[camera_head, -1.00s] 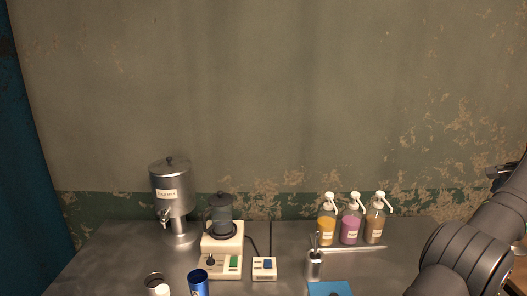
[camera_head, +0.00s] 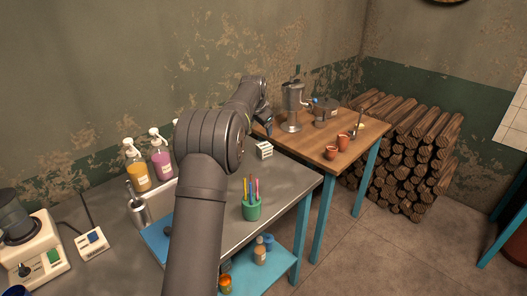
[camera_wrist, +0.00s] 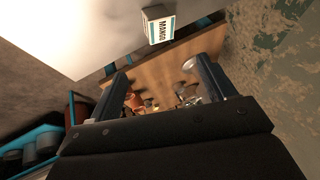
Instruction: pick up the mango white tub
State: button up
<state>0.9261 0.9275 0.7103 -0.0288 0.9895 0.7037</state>
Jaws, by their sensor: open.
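A wooden table (camera_head: 318,141) to the right holds a metal pot (camera_head: 291,107) and clay cups (camera_head: 331,153). A green pencil cup (camera_head: 251,208) stands near the metal table's front edge. Pump bottles (camera_head: 160,157) stand left of my arm. Stacked logs (camera_head: 415,150) fill the corner.

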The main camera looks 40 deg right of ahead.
aim_at(263, 147)
jog(key=x, duration=1.8)
jog(key=shift+a+f, duration=0.1)
jog(key=shift+f, duration=0.2)
jog(key=shift+c, duration=0.5)
jog(key=c, duration=1.3)
